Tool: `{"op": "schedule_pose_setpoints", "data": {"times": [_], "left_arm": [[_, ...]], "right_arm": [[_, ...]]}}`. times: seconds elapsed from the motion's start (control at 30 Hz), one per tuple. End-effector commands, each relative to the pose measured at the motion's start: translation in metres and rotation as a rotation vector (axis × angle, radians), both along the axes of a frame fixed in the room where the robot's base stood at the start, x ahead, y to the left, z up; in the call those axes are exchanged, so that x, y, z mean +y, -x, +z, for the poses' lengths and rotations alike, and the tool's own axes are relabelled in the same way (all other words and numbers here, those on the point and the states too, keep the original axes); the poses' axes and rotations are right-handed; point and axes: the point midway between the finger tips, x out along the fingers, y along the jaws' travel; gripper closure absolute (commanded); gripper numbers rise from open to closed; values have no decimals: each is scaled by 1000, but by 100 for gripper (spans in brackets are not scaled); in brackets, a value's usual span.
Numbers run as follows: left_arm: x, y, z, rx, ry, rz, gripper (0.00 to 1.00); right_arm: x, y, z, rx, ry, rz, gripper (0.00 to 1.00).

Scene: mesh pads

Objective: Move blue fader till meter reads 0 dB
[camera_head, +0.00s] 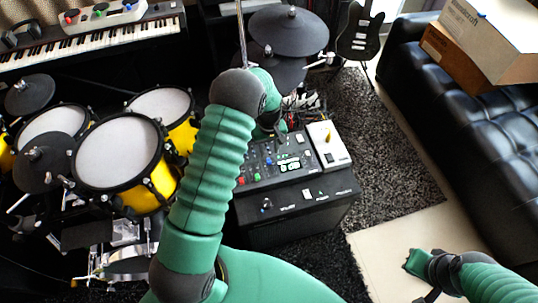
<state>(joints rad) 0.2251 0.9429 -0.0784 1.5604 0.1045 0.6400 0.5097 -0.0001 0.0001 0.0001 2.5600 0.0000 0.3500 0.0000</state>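A dark mixer panel (262,172) sits on a black case in the centre, with small coloured controls and a small lit display (290,166). A small blue control (268,161) shows on the panel; it is too small to tell its setting. The meter reading is not legible. My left arm rises across the middle and bends down behind the mixer, where my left gripper (272,126) is over or near its back edge. Its fingers are small and partly hidden, so its opening and any contact are unclear. My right gripper (420,264) is at lower right, away from the mixer.
A white box (329,146) with a yellow knob stands at the mixer's right. Yellow drums (118,153) are at left, cymbal pads (287,30) behind. A keyboard (90,40) bears a white device (103,14). A black sofa (450,100) with boxes is at right.

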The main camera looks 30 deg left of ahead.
Motion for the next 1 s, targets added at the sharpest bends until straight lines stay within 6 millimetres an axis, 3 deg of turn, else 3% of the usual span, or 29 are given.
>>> {"op": "schedule_pose_setpoints", "data": {"times": [0.03, 0.2, 0.4, 1.0], "left_arm": [[0, -1, 20, -3, -1, -1, 63], [-1, -2, 67, -3, -1, -2, 63], [-1, -1, 98, 0, -1, -1, 63], [2, -1, 98, 2, 1, -2, 63]], "right_arm": [[0, 0, 7, 0, 0, 0, 100], [0, 0, 17, 0, 0, 0, 100], [0, 0, 22, 0, 0, 0, 100], [0, 0, 22, 0, 0, 0, 100]]}}
